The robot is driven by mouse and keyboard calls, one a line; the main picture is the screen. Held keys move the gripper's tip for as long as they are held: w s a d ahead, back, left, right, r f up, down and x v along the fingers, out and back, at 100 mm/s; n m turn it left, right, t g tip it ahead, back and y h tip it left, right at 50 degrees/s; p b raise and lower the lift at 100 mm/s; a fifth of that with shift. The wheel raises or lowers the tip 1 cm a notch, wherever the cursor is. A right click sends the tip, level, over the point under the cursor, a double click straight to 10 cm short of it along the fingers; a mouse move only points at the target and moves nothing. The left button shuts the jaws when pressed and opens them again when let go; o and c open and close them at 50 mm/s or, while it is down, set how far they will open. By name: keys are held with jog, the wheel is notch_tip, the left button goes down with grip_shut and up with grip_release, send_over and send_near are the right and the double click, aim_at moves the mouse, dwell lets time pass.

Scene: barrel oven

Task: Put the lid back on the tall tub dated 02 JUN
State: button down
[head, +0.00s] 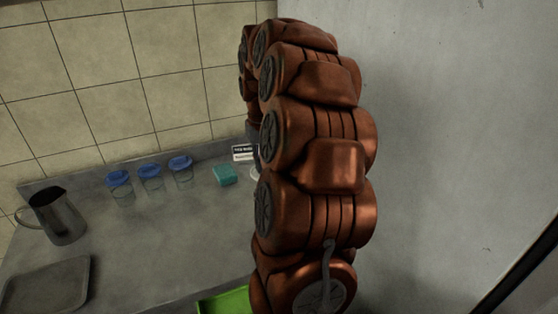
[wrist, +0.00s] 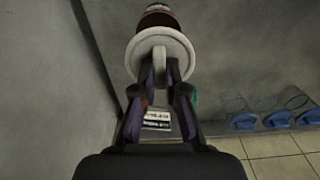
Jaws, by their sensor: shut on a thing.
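In the wrist view my gripper (wrist: 160,82) is shut on the raised grip of a round white lid (wrist: 133,52). A tub-like thing with dark red-brown showing (wrist: 157,20) is just beyond the lid, partly covered by it. I cannot tell whether the lid touches it, and no date can be read. In the head view my arm hides my gripper and most of this area. Only a small white edge (head: 255,172) shows beside the arm, and I cannot tell what it belongs to.
Several blue-lidded clear cups (head: 150,177) stand along the back of the counter. A teal block (head: 224,175) and a black-and-white sign (head: 243,153) are near my arm. A metal pitcher (head: 58,216), a grey tray (head: 45,286) and a green tray (head: 224,303) are nearer. The counter's middle is clear.

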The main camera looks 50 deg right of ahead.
jog(key=shift+s+f, duration=0.1)
jog(key=shift+f, duration=0.05)
jog(key=shift+d+f+b, duration=0.1)
jog(key=shift+f+b, duration=0.25)
jog(key=shift+f, duration=1.7)
jog(key=shift+f+b, duration=0.6)
jog(key=shift+f, duration=0.4)
jog(key=shift+b, duration=0.5)
jog(key=shift+f+b, duration=0.2)
jog(key=shift+b, duration=0.3)
dwell(0.5)
dwell(0.5)
jog(key=c, duration=1.1)
grip_release()
jog(key=shift+c, duration=0.2)
